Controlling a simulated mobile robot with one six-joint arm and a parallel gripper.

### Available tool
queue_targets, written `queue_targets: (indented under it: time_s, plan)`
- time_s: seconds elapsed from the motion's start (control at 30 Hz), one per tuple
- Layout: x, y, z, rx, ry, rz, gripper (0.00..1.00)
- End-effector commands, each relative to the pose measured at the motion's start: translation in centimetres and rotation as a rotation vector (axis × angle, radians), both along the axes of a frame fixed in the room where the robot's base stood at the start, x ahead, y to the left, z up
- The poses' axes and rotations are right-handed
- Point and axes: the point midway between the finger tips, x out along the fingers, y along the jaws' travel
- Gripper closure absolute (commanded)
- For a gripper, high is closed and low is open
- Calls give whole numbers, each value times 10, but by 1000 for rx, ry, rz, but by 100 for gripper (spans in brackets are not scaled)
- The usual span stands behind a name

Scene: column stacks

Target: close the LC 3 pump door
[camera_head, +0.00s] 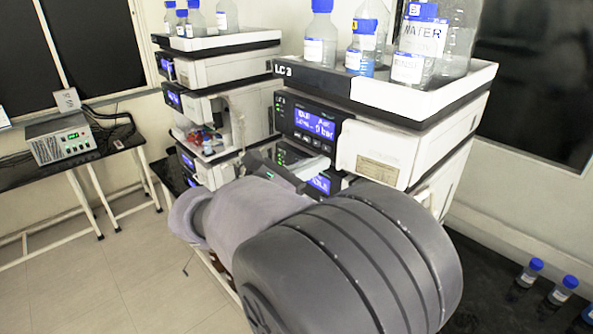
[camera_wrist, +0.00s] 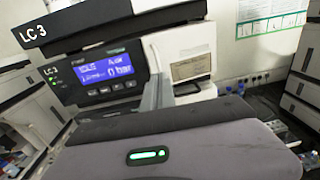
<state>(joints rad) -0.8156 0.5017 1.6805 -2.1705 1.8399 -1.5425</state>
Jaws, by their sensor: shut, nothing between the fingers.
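The LC 3 stack (camera_head: 478,88) stands right of centre in the head view, with its name on the top tray's dark front. Its pump module has a lit blue display (camera_head: 316,122), which also shows in the wrist view (camera_wrist: 102,66). My gripper (camera_wrist: 150,118) is shut and empty, low in front of the pump module. Its tips are hard to make out, and I cannot tell whether it touches the panel.
Bottles with blue caps (camera_head: 320,35) stand in the tray on top of LC 3. A second stack (camera_head: 225,70) stands to the left. A grey instrument (camera_head: 62,142) sits on the left table. Several small bottles (camera_head: 528,272) stand at lower right. The floor at left is clear.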

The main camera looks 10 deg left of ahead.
Motion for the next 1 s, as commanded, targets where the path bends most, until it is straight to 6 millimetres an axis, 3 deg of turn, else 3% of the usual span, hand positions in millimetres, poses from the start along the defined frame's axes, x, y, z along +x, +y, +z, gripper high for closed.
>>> queue_targets:
  time_s: [0.27,0.63,0.9,1.0]
  plan:
    - [23,-20,0,3,-1,-2,100]
    - [25,-20,0,2,-1,-1,100]
    - [53,-25,2,1,0,-1,100]
    - [54,-25,0,2,-1,0,100]
